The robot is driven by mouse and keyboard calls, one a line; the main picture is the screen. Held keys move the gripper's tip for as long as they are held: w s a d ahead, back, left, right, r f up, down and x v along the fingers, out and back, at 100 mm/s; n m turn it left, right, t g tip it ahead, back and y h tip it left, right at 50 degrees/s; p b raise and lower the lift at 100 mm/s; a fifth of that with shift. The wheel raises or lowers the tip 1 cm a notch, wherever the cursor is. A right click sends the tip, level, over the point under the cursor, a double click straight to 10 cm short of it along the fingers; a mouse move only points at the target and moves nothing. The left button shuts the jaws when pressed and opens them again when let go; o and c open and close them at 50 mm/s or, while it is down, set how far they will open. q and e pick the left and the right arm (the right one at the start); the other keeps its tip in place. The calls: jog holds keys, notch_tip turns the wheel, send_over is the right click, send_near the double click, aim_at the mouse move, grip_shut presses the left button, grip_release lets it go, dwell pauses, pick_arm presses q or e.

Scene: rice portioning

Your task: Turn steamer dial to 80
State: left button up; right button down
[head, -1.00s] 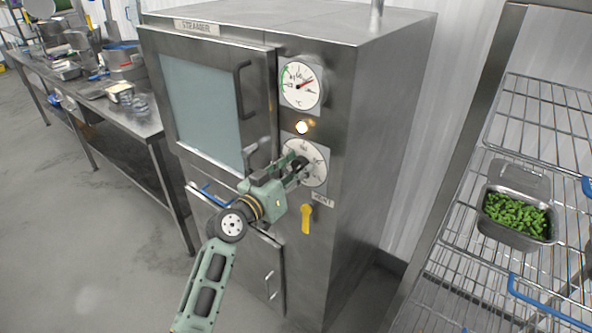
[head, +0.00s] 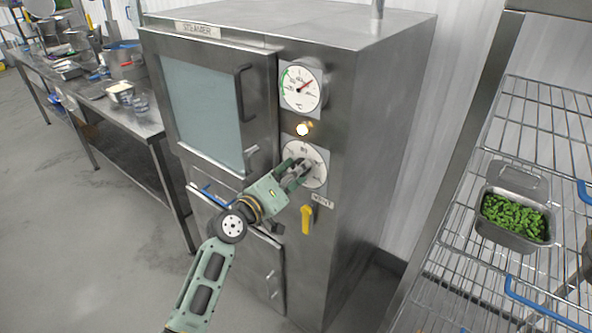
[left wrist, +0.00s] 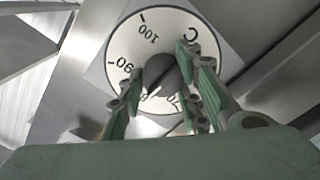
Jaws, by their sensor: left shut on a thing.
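The steamer dial (head: 318,174) is a round white plate with numbers on the steamer's front, below the round gauge. In the left wrist view the dial (left wrist: 122,50) shows 100, 90, a partly covered 70 and a C. In the wrist view my left gripper's fingers (left wrist: 160,92) stand on both sides of the knob. My right gripper is not seen.
The steamer (head: 390,110) has a closed glass door (head: 205,105), a gauge (head: 301,87), a lit lamp (head: 302,129) and a yellow lever (head: 307,218) below the dial. A wire rack (head: 460,225) at right holds a pan of green food (head: 515,215). A cluttered counter (head: 135,128) stands left.

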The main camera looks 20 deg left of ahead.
pick_arm(q)
jog(key=shift+d+r, duration=0.1)
jog(key=shift+d, duration=0.05)
dwell(0.3)
jog(key=o, duration=1.1)
jog(key=shift+d, duration=0.15)
jog(key=shift+c, duration=0.2)
